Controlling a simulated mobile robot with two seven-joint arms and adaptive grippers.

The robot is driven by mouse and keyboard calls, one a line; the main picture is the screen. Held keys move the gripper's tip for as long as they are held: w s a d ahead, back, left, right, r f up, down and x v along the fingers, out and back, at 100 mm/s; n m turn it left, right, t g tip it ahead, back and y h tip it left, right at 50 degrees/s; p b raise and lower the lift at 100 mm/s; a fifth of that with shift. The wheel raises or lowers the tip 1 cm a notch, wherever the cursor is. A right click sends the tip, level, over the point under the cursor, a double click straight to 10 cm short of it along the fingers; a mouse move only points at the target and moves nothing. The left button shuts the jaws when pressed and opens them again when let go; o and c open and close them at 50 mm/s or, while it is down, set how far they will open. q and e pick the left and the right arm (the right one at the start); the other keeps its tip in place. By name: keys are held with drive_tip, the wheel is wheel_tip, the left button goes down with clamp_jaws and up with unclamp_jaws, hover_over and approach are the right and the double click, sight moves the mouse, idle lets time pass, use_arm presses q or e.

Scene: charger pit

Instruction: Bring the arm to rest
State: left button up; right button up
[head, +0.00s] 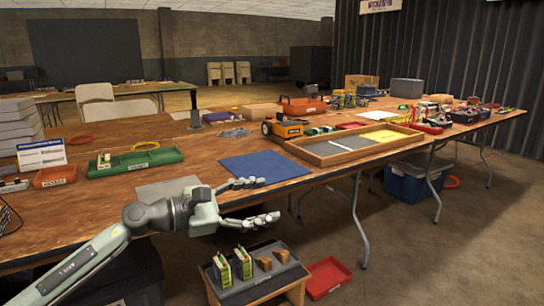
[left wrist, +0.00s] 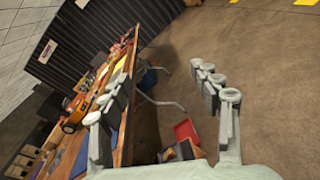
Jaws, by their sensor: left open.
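My left arm comes in from the lower left in the head view. Its gripper (head: 258,200) is open, with the fingers spread apart and nothing between them. It hangs at the table's front edge, in front of the blue mat (head: 264,168) and above a low stand (head: 240,291). In the left wrist view the open fingers (left wrist: 165,110) reach forward on both sides with empty space between them. The table (head: 217,198) runs along beside the gripper. I cannot tell whether any finger touches the table edge. My right gripper is not in view.
The low stand holds green-and-white blocks (head: 243,262) and brown wedges. A red tray (head: 327,278) lies beside it. On the table are a green tray (head: 135,162), a yellow-orange device (head: 283,128) and a wooden-framed board (head: 350,152). Open floor (head: 420,260) lies to the right.

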use_arm(q)
drive_tip(key=w+a+f+n+t+y, duration=0.1)
drive_tip(key=a+f+n+t+y, duration=0.5)
drive_tip(key=n, duration=1)
drive_tip(key=a+f+n+t+y, duration=0.5)
drive_tip(key=a+n, duration=0.3)
drive_tip(key=n, duration=0.8)
drive_tip(key=s+a+f+n+g+y, duration=0.35)
drive_tip(key=a+f+n+y, duration=0.2)
drive_tip(key=f+n, duration=0.3)
drive_tip(key=s+a+f+n+g, duration=0.2)
drive_tip(key=s+f+n+g, duration=0.4)
drive_tip(key=s+f, duration=0.5)
drive_tip(key=s+a+f+n+g, duration=0.3)
drive_tip(key=s+f+n+g, duration=0.2)
drive_tip(key=s+f, duration=0.7)
drive_tip(key=s+n, duration=0.1)
drive_tip(key=s, duration=0.4)
drive_tip(key=shift+s+g, duration=0.15)
drive_tip(key=shift+g, duration=0.2)
drive_tip(key=shift+f, duration=0.1)
